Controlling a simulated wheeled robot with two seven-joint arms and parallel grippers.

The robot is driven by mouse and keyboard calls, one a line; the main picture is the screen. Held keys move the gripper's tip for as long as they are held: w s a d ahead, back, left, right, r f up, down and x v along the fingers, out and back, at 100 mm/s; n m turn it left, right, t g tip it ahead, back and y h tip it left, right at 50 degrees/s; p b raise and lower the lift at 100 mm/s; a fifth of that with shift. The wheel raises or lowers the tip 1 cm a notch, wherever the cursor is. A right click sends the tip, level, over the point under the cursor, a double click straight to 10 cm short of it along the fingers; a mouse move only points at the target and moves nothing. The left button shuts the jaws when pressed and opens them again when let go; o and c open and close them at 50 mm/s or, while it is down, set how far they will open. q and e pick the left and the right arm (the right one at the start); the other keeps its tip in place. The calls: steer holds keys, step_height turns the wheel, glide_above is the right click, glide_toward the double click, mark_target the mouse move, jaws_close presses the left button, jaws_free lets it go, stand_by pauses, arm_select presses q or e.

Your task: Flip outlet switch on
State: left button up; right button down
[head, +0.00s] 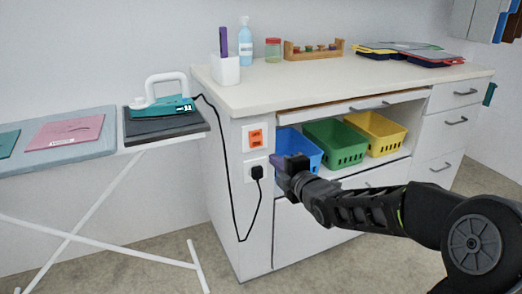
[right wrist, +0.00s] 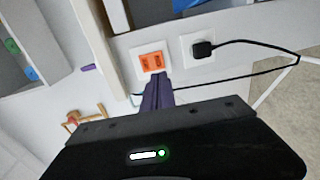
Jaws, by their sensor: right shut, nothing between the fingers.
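The outlet switch (head: 256,138) is an orange two-part rocker in a white plate on the side of the white cabinet. Below it a black plug (head: 257,172) sits in a white socket plate. In the right wrist view the orange switch (right wrist: 152,62) lies just beyond my fingertips, and the plug (right wrist: 203,49) is to its right. My right gripper (head: 280,162) is shut and empty, with purple fingers. In the head view it is to the right of and lower than the switch. Its fingers also show in the right wrist view (right wrist: 157,92). Contact with the plate cannot be told. My left gripper is not in view.
A black cord runs from the plug to the iron (head: 163,106) on the ironing board (head: 98,135). Blue (head: 310,152), green (head: 335,155) and yellow (head: 375,147) baskets sit in the open shelf behind my right arm. The cabinet top (head: 310,80) holds several items.

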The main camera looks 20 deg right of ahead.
mark_target(257, 145)
steer(key=w, duration=0.6)
steer(key=w+f+b, duration=0.1)
steer(key=w, duration=0.3)
steer(key=shift+w+f, duration=0.1)
steer(key=shift+w+f+b, duration=0.1)
steer(key=shift+f+b, duration=0.25)
steer(key=shift+b, duration=0.45)
steer(key=shift+w+r, duration=0.1)
steer(key=shift+r, duration=0.1)
